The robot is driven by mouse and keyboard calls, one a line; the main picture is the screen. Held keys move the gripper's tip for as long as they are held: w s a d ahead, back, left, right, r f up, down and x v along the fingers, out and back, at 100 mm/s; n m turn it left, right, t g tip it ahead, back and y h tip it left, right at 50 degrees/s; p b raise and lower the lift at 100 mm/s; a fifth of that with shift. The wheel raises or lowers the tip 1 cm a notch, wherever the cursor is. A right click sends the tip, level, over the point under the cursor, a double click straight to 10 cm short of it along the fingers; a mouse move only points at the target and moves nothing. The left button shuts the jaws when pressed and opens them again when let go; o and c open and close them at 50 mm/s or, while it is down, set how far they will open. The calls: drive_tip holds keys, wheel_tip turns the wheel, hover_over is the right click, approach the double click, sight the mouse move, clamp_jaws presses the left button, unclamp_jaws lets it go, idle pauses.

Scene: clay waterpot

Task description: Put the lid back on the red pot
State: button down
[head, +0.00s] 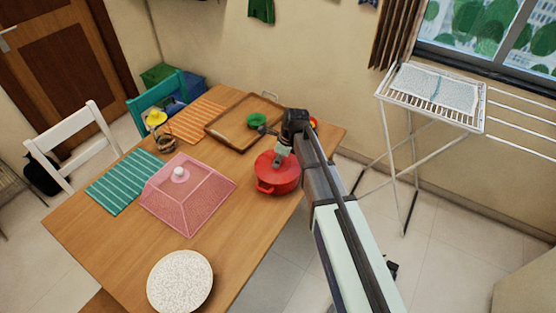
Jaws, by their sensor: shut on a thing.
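The red pot (279,187) stands on the wooden table near its right edge, with a handle on its lower left side. A red lid (264,162) shows at the top of the pot, partly hidden by my gripper. My gripper (282,160) comes in from the right, points down and is shut on the lid at its middle. The lid looks level and lies over the pot's opening; whether it is fully seated or slightly raised I cannot tell from this view.
A speckled round plate (180,282) lies in front. A drying rack (432,97) stands at the right. Bare table lies between pot and plate.

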idle(0.9)
drive_tip(key=shift+c, duration=1.6)
unclamp_jaws()
drive_tip(key=shift+r+p, duration=2.5)
drive_tip(key=shift+r, duration=1)
clamp_jaws()
